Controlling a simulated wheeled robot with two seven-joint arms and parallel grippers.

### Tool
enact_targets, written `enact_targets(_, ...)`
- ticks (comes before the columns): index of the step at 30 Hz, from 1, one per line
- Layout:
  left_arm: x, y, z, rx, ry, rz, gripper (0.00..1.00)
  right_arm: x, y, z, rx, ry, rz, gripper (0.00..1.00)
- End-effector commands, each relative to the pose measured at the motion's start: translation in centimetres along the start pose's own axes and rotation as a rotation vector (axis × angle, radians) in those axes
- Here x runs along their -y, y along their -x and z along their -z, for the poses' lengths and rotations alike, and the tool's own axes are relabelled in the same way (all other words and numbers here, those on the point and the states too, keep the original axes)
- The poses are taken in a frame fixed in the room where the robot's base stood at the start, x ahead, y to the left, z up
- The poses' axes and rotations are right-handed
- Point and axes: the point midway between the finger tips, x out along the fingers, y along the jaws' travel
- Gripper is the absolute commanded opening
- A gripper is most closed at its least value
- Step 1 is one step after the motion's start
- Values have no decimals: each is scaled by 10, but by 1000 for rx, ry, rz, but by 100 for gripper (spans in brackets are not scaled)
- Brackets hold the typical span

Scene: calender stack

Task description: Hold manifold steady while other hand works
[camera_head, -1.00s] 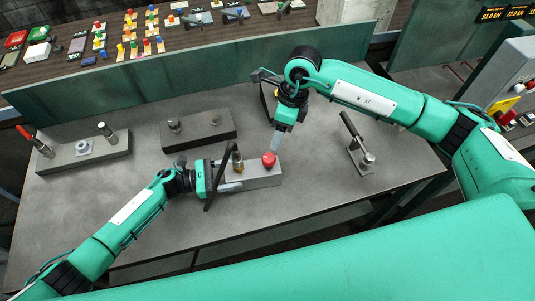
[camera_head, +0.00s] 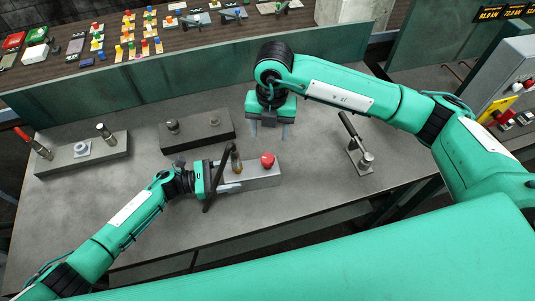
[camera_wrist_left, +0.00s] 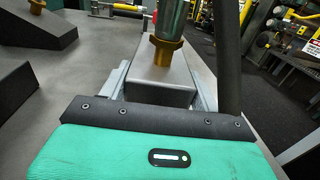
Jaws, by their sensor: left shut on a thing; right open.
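The manifold (camera_head: 257,175) is a grey metal block on the table, with a brass fitting (camera_head: 236,161) toward its left end and a red knob (camera_head: 267,160) toward its right. My left gripper (camera_head: 228,187) is shut on the manifold's left end.
A grey fixture (camera_head: 82,153) with a red-handled part stands at the left. A lever stand (camera_head: 360,156) is at the right. The table front right is clear.

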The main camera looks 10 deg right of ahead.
Motion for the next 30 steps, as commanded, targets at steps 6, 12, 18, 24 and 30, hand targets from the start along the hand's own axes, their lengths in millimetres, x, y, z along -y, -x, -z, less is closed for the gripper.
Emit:
enact_targets(6, 0, 0, 0, 0, 0, -1, 21, -4, 4, 2, 29, -243, 22, 58)
enact_targets(12, 0, 0, 0, 0, 0, -1, 21, -5, 5, 2, 42, -347, 29, 58)
enact_targets(18, 0, 0, 0, 0, 0, -1, 21, -3, -14, 2, 41, -362, 33, 58)
enact_targets(24, 0, 0, 0, 0, 0, -1, 21, -2, -54, 1, 41, -361, 33, 58)
enact_targets(30, 0, 0, 0, 0, 0, -1, 21, -1, -90, -1, 41, -360, 32, 58)
